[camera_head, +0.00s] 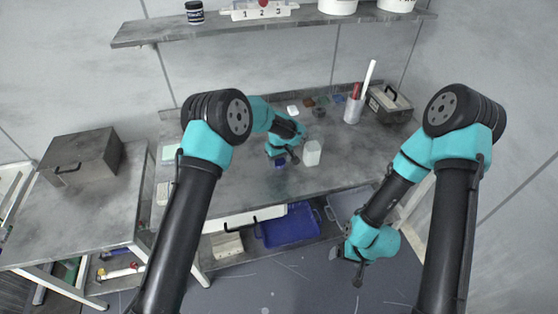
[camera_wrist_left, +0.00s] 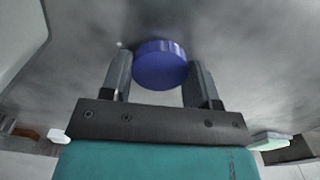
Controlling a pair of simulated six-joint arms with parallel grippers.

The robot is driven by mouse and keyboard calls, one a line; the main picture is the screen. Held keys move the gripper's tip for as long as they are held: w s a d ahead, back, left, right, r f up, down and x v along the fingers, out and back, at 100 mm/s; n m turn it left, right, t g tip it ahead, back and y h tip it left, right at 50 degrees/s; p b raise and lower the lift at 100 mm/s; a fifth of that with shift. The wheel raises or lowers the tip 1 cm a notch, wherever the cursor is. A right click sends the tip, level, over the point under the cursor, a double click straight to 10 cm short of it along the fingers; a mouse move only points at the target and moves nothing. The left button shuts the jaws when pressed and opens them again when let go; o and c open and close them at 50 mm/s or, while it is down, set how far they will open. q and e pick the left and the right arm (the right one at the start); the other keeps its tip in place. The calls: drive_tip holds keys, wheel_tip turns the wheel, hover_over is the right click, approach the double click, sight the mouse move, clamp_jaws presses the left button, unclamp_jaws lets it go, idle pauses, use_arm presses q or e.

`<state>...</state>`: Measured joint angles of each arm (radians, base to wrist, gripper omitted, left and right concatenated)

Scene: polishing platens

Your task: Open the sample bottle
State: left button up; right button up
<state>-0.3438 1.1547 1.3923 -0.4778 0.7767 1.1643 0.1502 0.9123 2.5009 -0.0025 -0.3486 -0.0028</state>
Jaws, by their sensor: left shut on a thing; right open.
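A blue round cap (camera_wrist_left: 160,65) sits between the fingers of my left gripper (camera_wrist_left: 162,82), which is shut on it just above the grey tabletop. In the head view, the blue cap (camera_head: 280,162) shows as a small patch below my left gripper (camera_head: 284,156). A whitish sample bottle (camera_head: 312,153) stands upright on the table just right of the left gripper, with no blue on its top. A pale shape (camera_wrist_left: 20,40) at the left of the wrist view may be that bottle. My right gripper (camera_head: 357,282) is open and hangs low, in front of the table.
At the back of the worktable (camera_head: 230,205) are a holder (camera_head: 354,110) with a red and a white stick, a grey toolbox (camera_head: 388,104) and several small coloured pieces. A blue bin (camera_head: 287,228) is underneath. The table right of the bottle is clear.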

sight(279, 161)
use_arm(q)
drive_tip(key=shift+f, duration=0.15)
drive_tip(key=o, duration=1)
wheel_tip(279, 161, up, 12)
drive_tip(key=shift+r, duration=0.15)
idle(0.6)
